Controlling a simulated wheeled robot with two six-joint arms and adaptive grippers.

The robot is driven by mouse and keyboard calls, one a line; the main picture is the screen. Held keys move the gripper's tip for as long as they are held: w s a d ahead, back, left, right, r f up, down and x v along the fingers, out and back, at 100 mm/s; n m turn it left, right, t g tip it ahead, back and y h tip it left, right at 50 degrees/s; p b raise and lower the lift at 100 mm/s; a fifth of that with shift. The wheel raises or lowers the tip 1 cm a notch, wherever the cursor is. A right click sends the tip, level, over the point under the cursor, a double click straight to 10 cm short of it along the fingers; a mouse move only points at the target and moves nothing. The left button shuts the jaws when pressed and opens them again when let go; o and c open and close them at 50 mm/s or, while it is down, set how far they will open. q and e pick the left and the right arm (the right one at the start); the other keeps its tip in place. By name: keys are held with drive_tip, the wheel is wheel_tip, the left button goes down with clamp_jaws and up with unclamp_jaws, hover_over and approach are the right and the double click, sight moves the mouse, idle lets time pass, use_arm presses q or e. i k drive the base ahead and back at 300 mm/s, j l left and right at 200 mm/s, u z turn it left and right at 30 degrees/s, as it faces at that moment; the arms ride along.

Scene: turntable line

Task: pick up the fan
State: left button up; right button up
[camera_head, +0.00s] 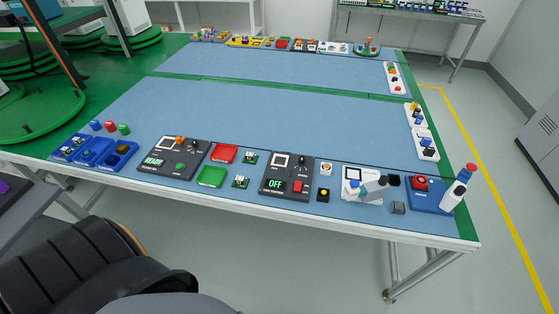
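I cannot clearly make out a fan. Several small parts along the table's front edge are too small to identify. Among them are a black block with a yellow-orange top (323,194), a white block with an orange top (326,169), a dark cube (394,180) and a grey cube (398,208). Two small green boards, the upper (250,158) and the lower (240,182), lie beside the red tray (224,153) and the green tray (211,177). Neither of my grippers shows in this view.
A READY panel (158,162) and an OFF panel (274,186) sit on the blue-topped table (280,118). Blue bins (92,151) stand left. A white unit (352,184) and a blue base with a red button (428,199) stand right. The table's middle is clear.

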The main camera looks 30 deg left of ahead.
sight(418, 184)
drive_tip(key=i+l+u, duration=0.1)
drive_tip(key=l+u, duration=0.3)
drive_tip(key=l, duration=0.3)
drive_tip(key=l+u, duration=0.35)
drive_tip(key=l, duration=0.35)
drive_tip(key=l+u, duration=0.4)
drive_tip(key=l, duration=0.3)
drive_tip(key=k, duration=0.05)
